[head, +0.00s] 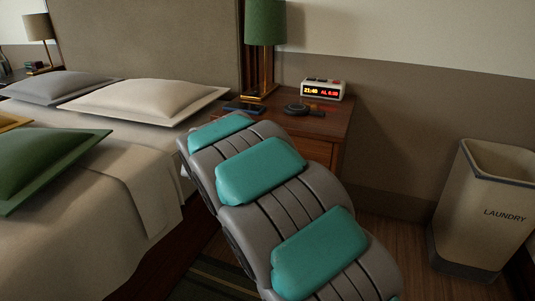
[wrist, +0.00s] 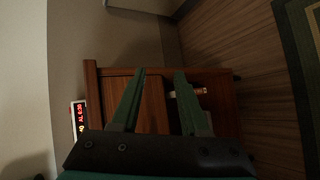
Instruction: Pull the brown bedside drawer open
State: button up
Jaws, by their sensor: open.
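The brown bedside table (head: 335,121) stands beside the bed, its front mostly hidden behind my arm in the head view. In the wrist view the table lies sideways, and its brown drawer front (wrist: 155,105) shows between and around my fingers. The drawer looks shut. My gripper (wrist: 160,72) is open, with two green fingers apart and nothing between them. Its fingers point across the table's front; I cannot tell whether the right finger touches the handle. The gripper is hidden in the head view.
The bed (head: 75,240) is at left. A laundry bin (head: 480,210) stands at right, with bare floor (head: 390,215) between.

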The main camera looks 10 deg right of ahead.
jog(key=w+a+n+t+p, duration=0.1)
jog(key=w+a+n+t, duration=0.35)
jog(key=w+a, duration=0.9)
jog(key=shift+m+t, duration=0.55)
jog(key=shift+t, duration=0.1)
jog(key=x, duration=0.7)
jog(key=shift+s+d+f+b, duration=0.2)
jog(key=shift+d+f+b, duration=0.05)
jog(key=shift+f+b, duration=0.1)
grip_shut()
